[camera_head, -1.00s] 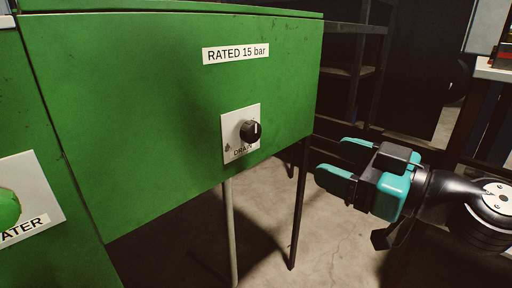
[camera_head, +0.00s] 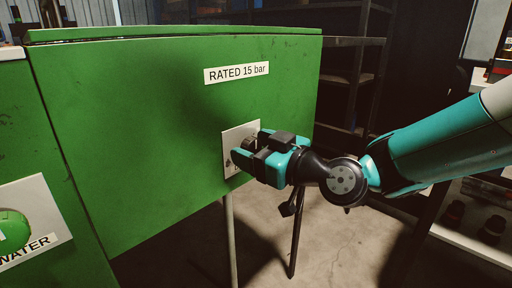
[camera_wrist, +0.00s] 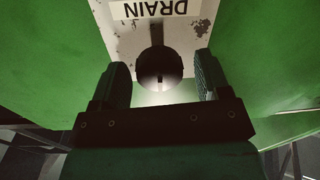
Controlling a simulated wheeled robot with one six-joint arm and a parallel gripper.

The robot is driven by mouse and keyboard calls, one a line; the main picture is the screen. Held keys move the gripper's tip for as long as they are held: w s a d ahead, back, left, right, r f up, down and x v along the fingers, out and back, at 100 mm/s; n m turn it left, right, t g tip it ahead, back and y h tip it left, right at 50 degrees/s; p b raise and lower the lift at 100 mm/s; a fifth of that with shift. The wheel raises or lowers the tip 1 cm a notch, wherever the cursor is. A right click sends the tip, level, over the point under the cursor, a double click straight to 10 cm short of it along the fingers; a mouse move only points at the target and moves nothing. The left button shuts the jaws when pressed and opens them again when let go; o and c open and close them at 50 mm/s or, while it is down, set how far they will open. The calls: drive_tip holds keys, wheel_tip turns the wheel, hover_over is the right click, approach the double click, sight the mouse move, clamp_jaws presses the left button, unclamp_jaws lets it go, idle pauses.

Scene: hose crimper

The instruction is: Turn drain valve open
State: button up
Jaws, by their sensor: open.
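The drain valve is a dark round knob (camera_wrist: 160,68) on a pale plate (camera_wrist: 122,38) marked DRAIN, which reads upside down in the wrist view. The plate (camera_head: 229,136) is fixed to the green cabinet's front in the head view. My gripper (camera_wrist: 158,84) is open, with one finger on each side of the knob and visible gaps between fingers and knob. In the head view my gripper (camera_head: 252,150) is at the plate and covers most of the knob and the lettering.
The green cabinet (camera_head: 140,110) carries a RATED 15 bar label (camera_head: 236,73) above the plate. A green round button (camera_head: 12,232) on a WATER plate is at the lower left. Dark shelving (camera_head: 345,80) stands behind at the right. Concrete floor shows below.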

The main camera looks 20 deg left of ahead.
drive_tip(key=shift+c, duration=0.5)
drive_tip(key=c, duration=0.8)
drive_tip(key=shift+c, duration=0.2)
drive_tip(key=shift+m, duration=0.3)
drive_tip(key=m, duration=0.3)
drive_tip(key=shift+m+p, duration=0.3)
drive_tip(key=shift+p, duration=0.1)
drive_tip(key=m+p, duration=0.1)
drive_tip(key=m, duration=0.3)
drive_tip(key=shift+m+p, duration=0.3)
drive_tip(key=shift+m, duration=0.1)
drive_tip(key=m+p, duration=0.3)
drive_tip(key=m, duration=0.2)
drive_tip(key=shift+m+t, duration=0.3)
drive_tip(key=shift+t, duration=0.1)
drive_tip(key=shift+f+m+p, duration=0.2)
drive_tip(key=shift+m+p, duration=1.15)
drive_tip(key=shift+m, duration=0.65)
